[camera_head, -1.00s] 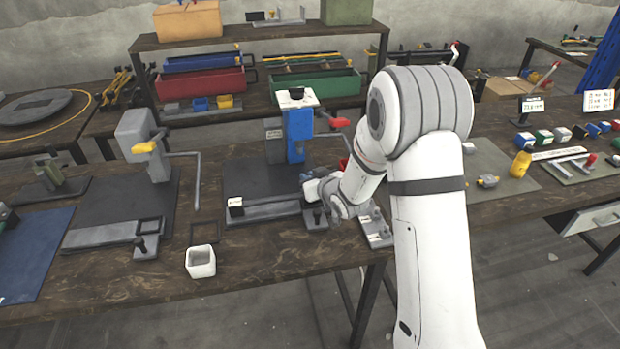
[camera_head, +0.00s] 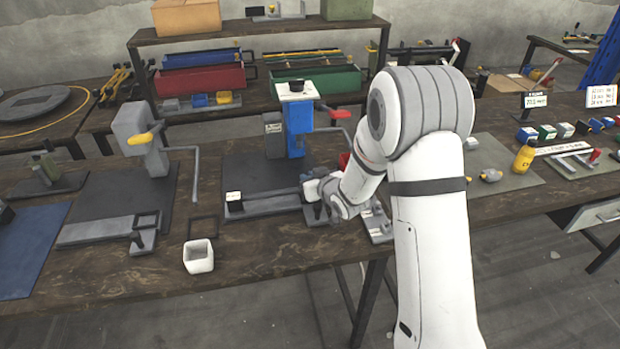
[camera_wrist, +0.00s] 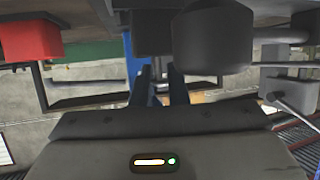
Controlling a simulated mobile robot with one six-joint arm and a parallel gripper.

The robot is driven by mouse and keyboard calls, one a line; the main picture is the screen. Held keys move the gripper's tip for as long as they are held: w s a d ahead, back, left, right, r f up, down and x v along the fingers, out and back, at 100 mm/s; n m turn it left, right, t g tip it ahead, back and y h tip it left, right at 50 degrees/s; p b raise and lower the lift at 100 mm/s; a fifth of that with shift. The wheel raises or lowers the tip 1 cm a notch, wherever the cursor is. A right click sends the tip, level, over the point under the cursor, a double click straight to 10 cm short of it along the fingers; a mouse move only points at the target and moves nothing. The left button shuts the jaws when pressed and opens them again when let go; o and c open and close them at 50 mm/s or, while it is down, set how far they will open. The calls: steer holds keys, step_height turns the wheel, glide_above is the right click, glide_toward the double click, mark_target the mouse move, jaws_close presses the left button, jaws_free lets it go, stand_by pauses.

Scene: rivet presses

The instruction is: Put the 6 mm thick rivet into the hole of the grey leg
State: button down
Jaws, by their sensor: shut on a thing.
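My gripper (camera_head: 312,188) is low at the front right of the blue press (camera_head: 297,130), by the right end of a long grey bar (camera_head: 272,206). This bar may be the grey leg; its hole cannot be made out. Another grey bar (camera_head: 95,234) lies at the grey press on the left. In the wrist view the two dark fingers (camera_wrist: 165,88) are close together on something small. I cannot tell from its look whether it is the 6 mm rivet. A dark round part (camera_wrist: 211,40) of the surroundings looms close beside the fingers.
A grey fixture plate (camera_head: 377,222) lies just right of my gripper. A white square cup (camera_head: 198,256) stands at the table's front edge. A yellow bottle (camera_head: 524,157) and several coloured boxes stand at the right.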

steer(key=shift+f+b, duration=0.4)
steer(key=shift+f, duration=0.1)
steer(key=c, duration=1.8)
jaws_free()
steer(key=shift+r, duration=0.1)
steer(key=o, duration=0.5)
steer(key=shift+c, duration=0.2)
steer(key=shift+s+d+r, duration=0.1)
steer(key=shift+s+d, duration=0.15)
steer(key=shift+s, duration=0.15)
steer(key=v, duration=0.7)
steer(key=shift+a+b, duration=0.1)
steer(key=shift+b, duration=0.2)
